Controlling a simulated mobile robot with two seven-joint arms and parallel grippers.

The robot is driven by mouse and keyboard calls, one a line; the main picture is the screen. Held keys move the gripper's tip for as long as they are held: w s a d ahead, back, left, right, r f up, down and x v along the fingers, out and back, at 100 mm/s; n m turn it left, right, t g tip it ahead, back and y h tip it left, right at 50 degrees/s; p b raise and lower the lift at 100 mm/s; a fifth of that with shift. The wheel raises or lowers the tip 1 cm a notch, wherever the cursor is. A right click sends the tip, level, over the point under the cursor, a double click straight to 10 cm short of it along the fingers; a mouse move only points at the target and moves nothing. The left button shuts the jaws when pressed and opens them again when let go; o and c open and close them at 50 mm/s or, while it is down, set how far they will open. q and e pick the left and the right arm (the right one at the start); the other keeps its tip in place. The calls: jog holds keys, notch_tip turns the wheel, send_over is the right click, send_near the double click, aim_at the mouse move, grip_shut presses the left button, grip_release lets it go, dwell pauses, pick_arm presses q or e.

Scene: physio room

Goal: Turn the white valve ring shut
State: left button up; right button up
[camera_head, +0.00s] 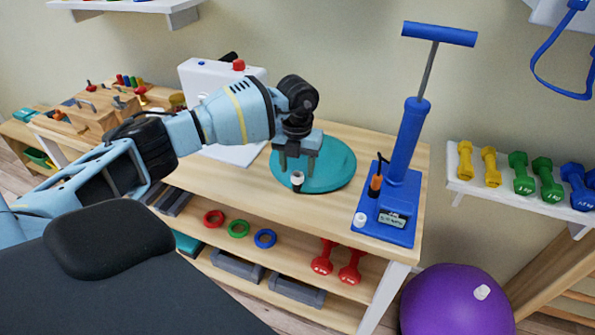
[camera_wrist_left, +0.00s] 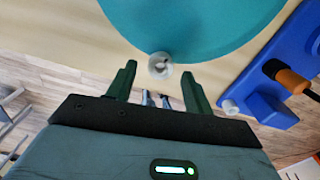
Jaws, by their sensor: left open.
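The white valve ring (camera_head: 297,178) is small and sits at the front edge of the round teal cushion (camera_head: 335,176) on the wooden table. My left gripper (camera_head: 297,172) is open above the cushion's front edge, fingers pointing down. In the wrist view its fingertips (camera_wrist_left: 158,72) are on either side of the ring, with a gap on each side; I see no contact. My right gripper is not in view.
A blue hand pump (camera_head: 403,145) stands on the table right of the cushion, with an orange-and-black piece (camera_head: 376,184) and a small white cap (camera_head: 360,219) on its base. A white box (camera_head: 190,83) and a wooden board (camera_head: 93,113) are at left. The table front is clear.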

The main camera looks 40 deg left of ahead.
aim_at(297, 177)
pick_arm(q)
jog(key=shift+f, duration=1.1)
jog(key=c, duration=1)
jog(key=m, duration=0.4)
jog(key=shift+m, duration=0.3)
jog(key=m, duration=0.6)
